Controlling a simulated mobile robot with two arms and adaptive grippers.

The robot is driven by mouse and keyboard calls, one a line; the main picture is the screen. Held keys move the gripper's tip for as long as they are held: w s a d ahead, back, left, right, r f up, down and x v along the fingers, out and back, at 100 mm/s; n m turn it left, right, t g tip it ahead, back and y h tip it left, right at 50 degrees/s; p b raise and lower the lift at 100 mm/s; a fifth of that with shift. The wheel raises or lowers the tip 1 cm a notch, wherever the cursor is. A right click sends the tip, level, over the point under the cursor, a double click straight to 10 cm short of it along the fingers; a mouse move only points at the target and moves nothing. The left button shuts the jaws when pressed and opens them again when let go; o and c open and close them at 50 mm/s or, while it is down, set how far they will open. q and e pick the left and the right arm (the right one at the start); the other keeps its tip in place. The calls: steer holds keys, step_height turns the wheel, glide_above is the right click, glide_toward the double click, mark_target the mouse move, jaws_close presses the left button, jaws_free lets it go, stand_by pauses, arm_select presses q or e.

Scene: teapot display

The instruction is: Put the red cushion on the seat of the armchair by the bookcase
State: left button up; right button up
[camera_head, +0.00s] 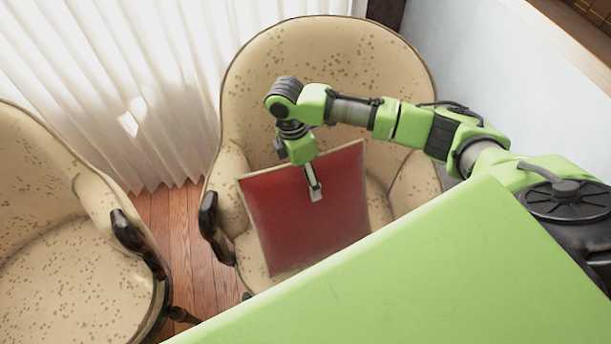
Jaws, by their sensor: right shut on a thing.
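The red cushion (290,222) is a flat square with a pale edge. It shows over the seat of the beige spotted armchair (328,50) in the middle of the view, tilted. My right gripper (315,192) is shut on the cushion near its upper middle, with the arm reaching in from the right. I cannot tell whether the cushion touches the seat. My green body hides the front of the seat and may hide the cushion's lower right corner. My left gripper is not in view.
A second beige spotted armchair (70,285) stands at the left. A strip of wooden floor (180,230) lies between the chairs. White curtains (120,80) hang behind them, and a pale wall (480,70) is at the right. The dark armrest end (209,215) is close to the cushion.

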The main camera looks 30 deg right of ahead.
steer(key=o, duration=1.9)
steer(key=shift+o, duration=0.2)
steer(key=shift+r, duration=0.1)
steer(key=r, duration=0.4)
steer(key=w+r, duration=0.1)
steer(key=r, duration=0.2)
steer(key=a+r, duration=0.1)
steer(key=r, duration=0.3)
steer(key=shift+w+a+r, duration=0.1)
steer(key=shift+w+r, duration=0.25)
steer(key=shift+w, duration=0.05)
